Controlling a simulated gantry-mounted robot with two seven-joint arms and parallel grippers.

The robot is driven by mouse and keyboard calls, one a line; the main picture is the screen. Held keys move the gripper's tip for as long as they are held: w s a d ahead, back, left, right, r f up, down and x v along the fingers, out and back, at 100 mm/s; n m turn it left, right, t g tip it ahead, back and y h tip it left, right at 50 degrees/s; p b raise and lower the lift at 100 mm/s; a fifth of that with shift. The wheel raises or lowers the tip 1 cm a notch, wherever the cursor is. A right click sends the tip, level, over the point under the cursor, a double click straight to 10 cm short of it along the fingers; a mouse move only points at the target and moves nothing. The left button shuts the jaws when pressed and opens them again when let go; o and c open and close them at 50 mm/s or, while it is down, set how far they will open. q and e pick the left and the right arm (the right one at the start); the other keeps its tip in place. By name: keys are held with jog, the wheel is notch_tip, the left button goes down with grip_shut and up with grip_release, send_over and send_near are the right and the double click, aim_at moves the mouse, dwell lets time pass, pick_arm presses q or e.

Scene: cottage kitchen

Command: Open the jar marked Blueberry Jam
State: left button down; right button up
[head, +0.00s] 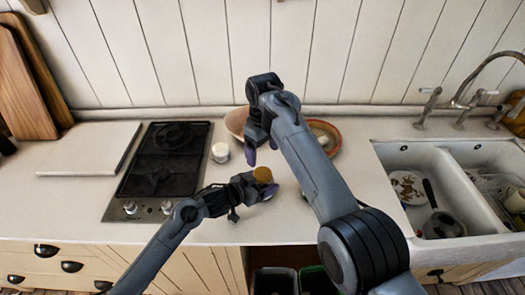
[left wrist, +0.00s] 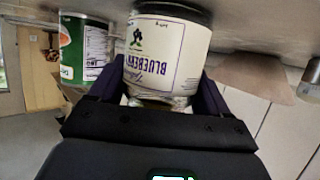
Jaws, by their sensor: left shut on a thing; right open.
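The jar marked Blueberry Jam (left wrist: 165,55) is between the purple fingers of my left gripper (head: 262,188). Its white label reads upside down in the left wrist view. In the head view a round golden-yellow lid (head: 263,174) tops the jar, whose body is mostly hidden by the gripper. My left gripper is shut on the jar, low over the counter; I cannot tell whether the jar touches it. My right gripper (head: 262,149) is open and empty, fingers pointing down, just behind and above the jar.
A bowl (head: 235,122) and a reddish dish (head: 331,131) stand at the back. A white-topped jar (head: 220,152) is near the black stove (head: 165,160). A green can (left wrist: 84,48) stands near the held jar. The sink (head: 405,190) is at the right.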

aim_at(262, 174)
jog(key=m, duration=0.4)
jog(key=shift+m, duration=0.4)
jog(key=m, duration=0.4)
jog(key=shift+s, duration=0.1)
jog(key=m, duration=0.5)
jog(key=shift+s+m, duration=0.1)
jog(key=shift+m, duration=0.2)
jog(key=m, duration=0.3)
jog(key=shift+f, duration=0.2)
jog(key=shift+m, duration=0.3)
jog(key=shift+f, duration=3.9)
jog(key=c, duration=1.1)
jog(key=n, duration=0.7)
